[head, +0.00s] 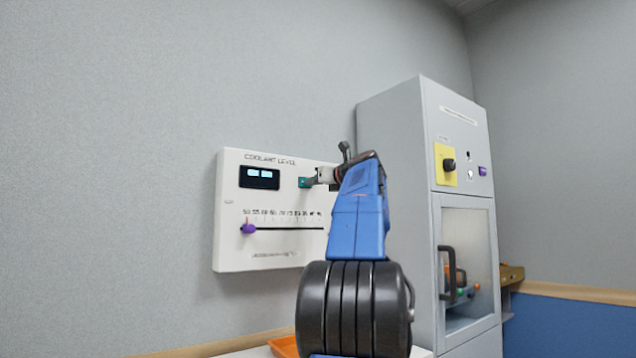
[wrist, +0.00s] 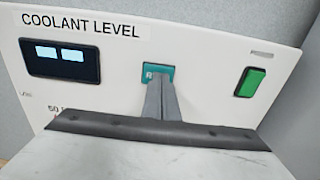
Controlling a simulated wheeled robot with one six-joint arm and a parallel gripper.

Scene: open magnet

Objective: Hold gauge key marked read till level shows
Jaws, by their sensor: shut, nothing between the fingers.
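The coolant level gauge is a white wall panel (head: 232,180) with a dark display (head: 259,177), also in the wrist view (wrist: 60,60). The display shows two lit pale-blue blocks; I cannot make out a reading. The teal key (wrist: 152,70) shows a letter R, the rest of its marking hidden by my fingers; it also shows in the head view (head: 303,183). My gripper (wrist: 158,82) is shut and empty, its fingertips at the key's lower part, seemingly touching it. I cannot tell whether the key is pressed in.
A green key (wrist: 250,82) sits to the right on the panel. A purple slider knob (head: 248,229) is at the left end of a scale below. A grey cabinet (head: 395,180) with a yellow-plated knob (head: 448,165) stands right. An orange tray (head: 285,346) lies below.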

